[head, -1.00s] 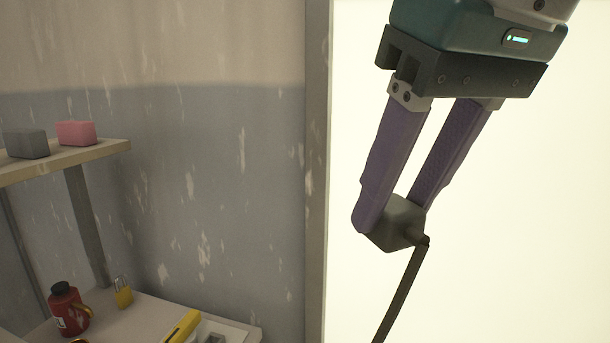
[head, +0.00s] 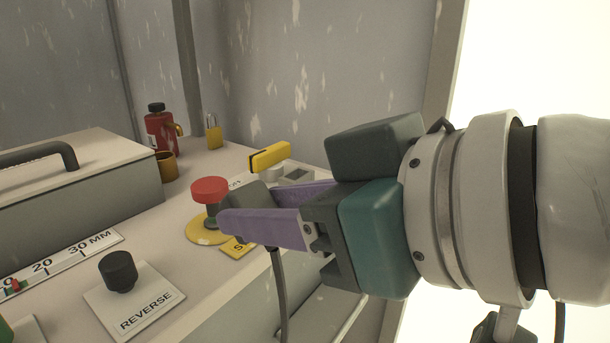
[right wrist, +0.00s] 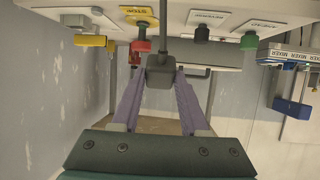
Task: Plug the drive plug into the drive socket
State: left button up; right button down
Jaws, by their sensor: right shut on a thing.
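The drive plug, a dark grey block (head: 246,197) with a dark cable (head: 279,290), is held between the purple fingers of my right gripper (head: 262,208). In the head view the fingers point left, with the plug in front of the red mushroom button. In the right wrist view the plug (right wrist: 160,74) sits between the fingertips, its cable running to the top edge. A small grey recessed fitting (head: 297,177) on a white plate, behind the gripper beside a yellow handle (head: 270,156), looks like the drive socket; its label is not readable. My left gripper is out of view.
The panel has a red mushroom button (head: 209,190) on a yellow disc and a black REVERSE knob (head: 118,270). A grey box with a black handle (head: 75,185) stands at left. A red bottle (head: 159,132), a padlock (head: 213,134) and a brown cup (head: 166,166) stand behind.

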jog(key=s+a+f+t+y+b, duration=0.1)
jog(key=s+f+y+b, duration=0.1)
jog(key=f+b, duration=0.6)
jog(key=s+a+f+n+t+y+b, duration=0.1)
jog(key=s+f+t+y+b, duration=0.1)
jog(key=f+b, duration=0.6)
jog(key=s+a+f+t+y+b, duration=0.1)
jog(key=s+f+y+b, duration=0.3)
jog(key=f+b, duration=0.4)
jog(key=shift+s+f+t+b, duration=0.3)
jog(key=shift+s+f+b, duration=0.05)
jog(key=shift+s+f, duration=0.3)
jog(key=shift+w, duration=0.15)
jog(key=w+a+b, duration=0.1)
jog(key=a, duration=0.1)
jog(key=w+a+b, duration=0.1)
jog(key=w+a, duration=0.1)
jog(key=shift+w+a, duration=0.2)
jog(key=shift+a, duration=0.1)
dwell(0.7)
jog(key=shift+w+a+f, duration=0.1)
jog(key=shift+w+a, duration=0.25)
dwell(0.5)
